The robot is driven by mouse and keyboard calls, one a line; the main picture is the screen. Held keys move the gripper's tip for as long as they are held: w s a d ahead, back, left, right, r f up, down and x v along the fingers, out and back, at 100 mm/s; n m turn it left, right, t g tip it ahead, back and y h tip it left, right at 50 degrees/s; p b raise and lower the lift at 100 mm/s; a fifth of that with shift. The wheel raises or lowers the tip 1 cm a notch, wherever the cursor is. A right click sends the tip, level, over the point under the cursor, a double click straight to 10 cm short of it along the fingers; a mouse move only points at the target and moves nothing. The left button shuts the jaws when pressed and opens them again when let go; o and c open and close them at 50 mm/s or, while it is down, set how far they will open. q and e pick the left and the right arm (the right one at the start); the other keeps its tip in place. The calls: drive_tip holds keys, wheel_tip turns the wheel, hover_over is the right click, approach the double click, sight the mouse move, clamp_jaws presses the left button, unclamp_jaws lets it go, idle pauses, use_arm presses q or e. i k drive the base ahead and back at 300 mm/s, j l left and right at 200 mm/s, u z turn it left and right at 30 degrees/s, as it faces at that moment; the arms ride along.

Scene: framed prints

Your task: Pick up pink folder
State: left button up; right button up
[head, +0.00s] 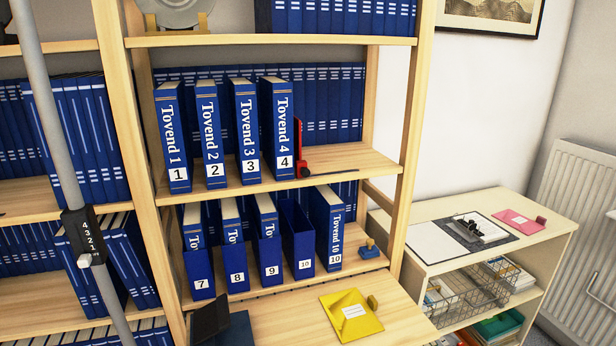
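The pink folder (517,222) lies flat on the top of the low pale cabinet (470,207) at the right. A small reddish-brown piece (541,220) sits at its right end; I cannot tell whether it is attached. A similar yellow folder (350,313) with a white label lies on the pale wooden surface at the bottom centre. Neither of my grippers shows in the head view.
A dark mat (450,245) with papers and a black item lies left of the pink folder. A wire basket (477,290) is below. A shelf (250,193) holds several blue binders. A grey pole (48,100) crosses the left side. A radiator (575,180) stands right.

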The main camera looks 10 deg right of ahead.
sight(516, 221)
drive_tip(key=i+l, duration=0.15)
drive_tip(key=l, duration=0.2)
drive_tip(key=i+l, duration=0.15)
drive_tip(key=l, duration=0.2)
drive_tip(key=i+l, duration=0.1)
drive_tip(key=l, duration=0.25)
drive_tip(key=i+l, duration=0.1)
drive_tip(key=l, duration=0.95)
drive_tip(key=i+l, duration=0.15)
drive_tip(key=l, duration=0.95)
drive_tip(key=i, duration=0.05)
